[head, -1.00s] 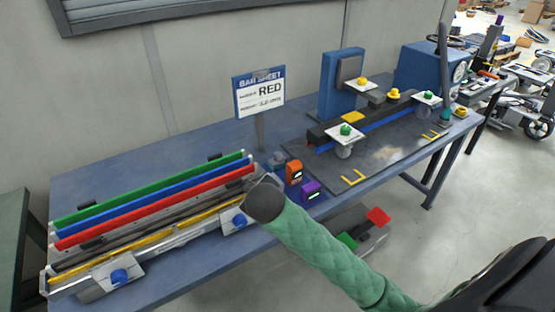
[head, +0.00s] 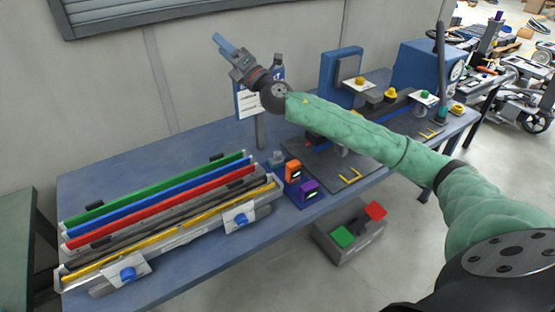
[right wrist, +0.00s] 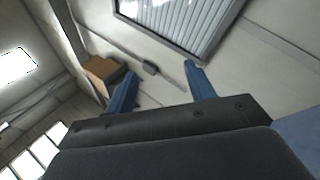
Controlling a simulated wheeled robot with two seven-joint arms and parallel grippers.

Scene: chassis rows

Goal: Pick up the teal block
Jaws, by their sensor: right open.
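A small teal piece (head: 441,114) stands near the far right end of the blue bench (head: 150,165); at this size I cannot tell if it is a plain block. My right gripper (head: 223,43) is raised high over the back of the bench, in front of the wall, far to the left of the teal piece. Its two blue fingers are apart with nothing between them. In the right wrist view the open fingers (right wrist: 160,72) face the wall and a louvred panel, with no teal thing in sight. My left gripper is not in view.
Coloured bars lie in a rack (head: 100,288) on the left. An orange block (head: 292,167) and a purple block (head: 309,187) sit mid-bench. A sign (head: 248,102) is partly covered by my arm. A grey bin (head: 352,245) with green and red pieces stands below the front edge.

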